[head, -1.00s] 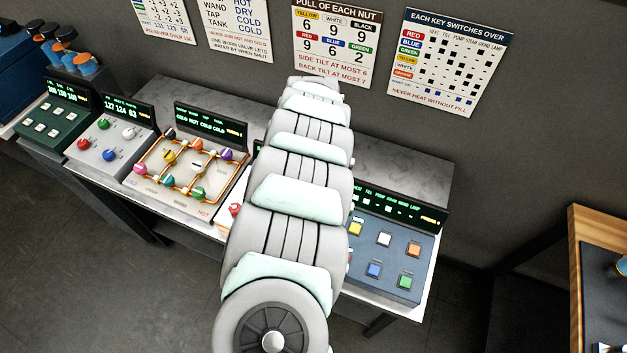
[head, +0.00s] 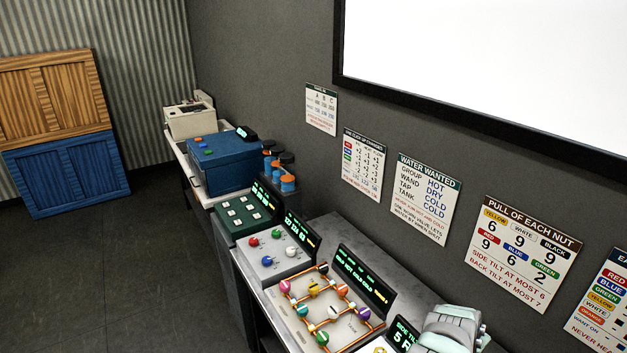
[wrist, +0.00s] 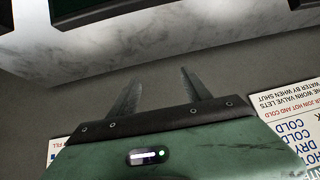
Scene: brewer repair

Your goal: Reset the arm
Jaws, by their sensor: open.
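My gripper (wrist: 158,98) shows in the wrist view with its two thin grey fingers apart and nothing between them. Behind the fingers is the plain grey wall. In the head view only a pale piece of my arm shows at the bottom right, and the gripper itself is out of that picture.
A marble-topped bench (head: 325,228) holds a panel of coloured valves (head: 325,305), a grey knob panel (head: 272,252) and a green button panel (head: 240,213). A blue box (head: 222,163) stands farther back. Charts, including the nut-pull chart (head: 524,240), hang on the wall. The floor at left is clear.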

